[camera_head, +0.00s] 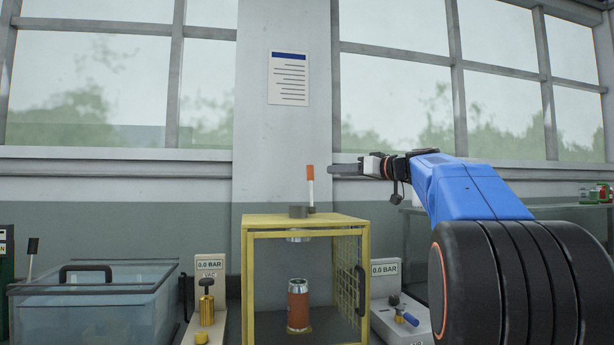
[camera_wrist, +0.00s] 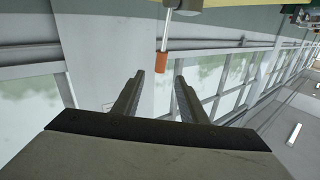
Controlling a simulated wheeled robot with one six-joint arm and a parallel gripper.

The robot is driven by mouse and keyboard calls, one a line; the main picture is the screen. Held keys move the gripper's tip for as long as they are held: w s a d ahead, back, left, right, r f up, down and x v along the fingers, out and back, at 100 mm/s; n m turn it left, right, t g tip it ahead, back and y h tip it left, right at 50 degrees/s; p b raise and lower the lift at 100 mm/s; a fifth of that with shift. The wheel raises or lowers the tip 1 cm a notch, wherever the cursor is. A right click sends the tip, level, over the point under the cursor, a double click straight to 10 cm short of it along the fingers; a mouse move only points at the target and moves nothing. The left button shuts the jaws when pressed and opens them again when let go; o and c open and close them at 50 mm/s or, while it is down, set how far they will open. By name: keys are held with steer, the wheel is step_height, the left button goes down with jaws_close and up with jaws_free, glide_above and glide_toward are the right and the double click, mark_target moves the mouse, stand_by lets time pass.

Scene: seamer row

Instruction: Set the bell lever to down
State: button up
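The bell lever (camera_head: 310,187) stands upright on top of the yellow cage (camera_head: 249,222), a pale rod with an orange tip. In the wrist view the lever's orange tip (camera_wrist: 162,62) shows just beyond the fingertips, near the line between them. My gripper (camera_head: 330,169) is just right of the lever tip in the head view, at about its height, fingers pointing left. In the wrist view my gripper (camera_wrist: 159,78) is open with nothing between the fingers. Whether the fingers touch the lever is not clear, but they look apart from it.
An orange can (camera_head: 298,308) stands inside the cage, below a metal disc (camera_head: 298,238). A mesh door (camera_head: 347,270) is at the cage's right. A clear lidded tank (camera_head: 90,305) and a gauge stand (camera_head: 210,265) are left; another gauge stand (camera_head: 385,268) is right.

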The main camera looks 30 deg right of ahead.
mark_target(311, 185)
steer(key=x, duration=1.7)
steer(key=shift+a, duration=0.2)
steer(key=shift+f, duration=0.1)
steer(key=shift+c, duration=0.4)
steer(key=shift+s, duration=0.1)
jaws_close()
